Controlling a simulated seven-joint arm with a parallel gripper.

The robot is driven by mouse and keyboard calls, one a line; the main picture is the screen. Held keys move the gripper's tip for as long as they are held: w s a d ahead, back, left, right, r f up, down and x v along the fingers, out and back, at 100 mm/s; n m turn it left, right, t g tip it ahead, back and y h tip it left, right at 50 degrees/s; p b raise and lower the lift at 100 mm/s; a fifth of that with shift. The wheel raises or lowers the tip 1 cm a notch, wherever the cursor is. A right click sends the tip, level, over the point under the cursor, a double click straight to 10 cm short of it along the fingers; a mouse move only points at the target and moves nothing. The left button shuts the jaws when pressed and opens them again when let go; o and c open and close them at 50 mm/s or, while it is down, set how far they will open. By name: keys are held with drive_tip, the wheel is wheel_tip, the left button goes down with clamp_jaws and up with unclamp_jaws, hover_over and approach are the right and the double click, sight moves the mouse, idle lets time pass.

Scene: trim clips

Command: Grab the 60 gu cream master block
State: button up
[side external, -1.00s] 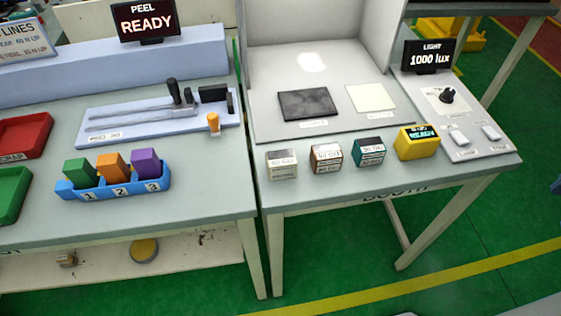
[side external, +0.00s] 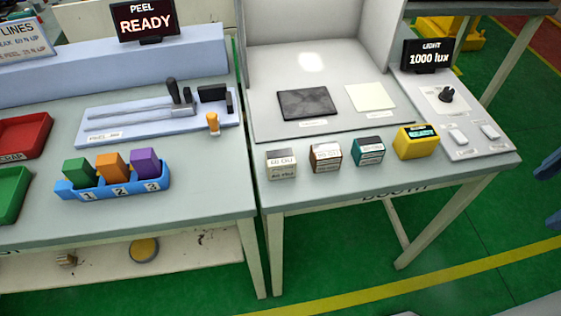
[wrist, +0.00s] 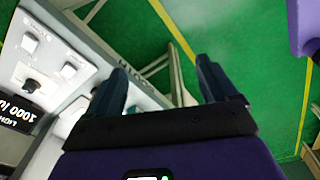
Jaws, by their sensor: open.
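The cream block (side external: 281,164) stands at the left end of a short row near the front edge of the right bench in the side external view. Its label is small and blurred, but seems to read 60 GU. My gripper (wrist: 168,76) is open in the wrist view, its two dark blue fingers apart with nothing between them. Green floor and the bench's edge show beyond the fingers. The cream block is not in the wrist view. In the side view, only a blue piece at the right edge may be part of my arm, well away from the block.
Beside the cream block stand a brown block (side external: 325,157), a teal block (side external: 368,151) and a yellow meter (side external: 416,142). Behind lie a dark panel (side external: 308,103) and a cream panel (side external: 370,97). The light panel (wrist: 62,60) lies left of my gripper in the wrist view.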

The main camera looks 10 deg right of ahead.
drive_tip(key=w+a+f+n+t+y, duration=0.1)
drive_tip(key=w+a+f+t+y, duration=0.1)
drive_tip(key=w+a, duration=0.5)
drive_tip(key=w+a+f+n+t+y, duration=0.1)
drive_tip(key=w+a+f+t+y, duration=0.15)
drive_tip(key=w+a, duration=0.5)
drive_tip(key=n+g+y, duration=0.2)
drive_tip(key=n+y, duration=0.1)
drive_tip(key=y, duration=0.4)
approach(287, 157)
drive_tip(key=x, duration=0.3)
drive_tip(key=shift+w+a+f, duration=0.1)
drive_tip(key=shift+a+f, duration=0.05)
drive_tip(key=shift+f, duration=0.05)
drive_tip(key=shift+x, duration=2.85)
drive_tip(key=shift+r, duration=0.15)
drive_tip(key=c, duration=1.2)
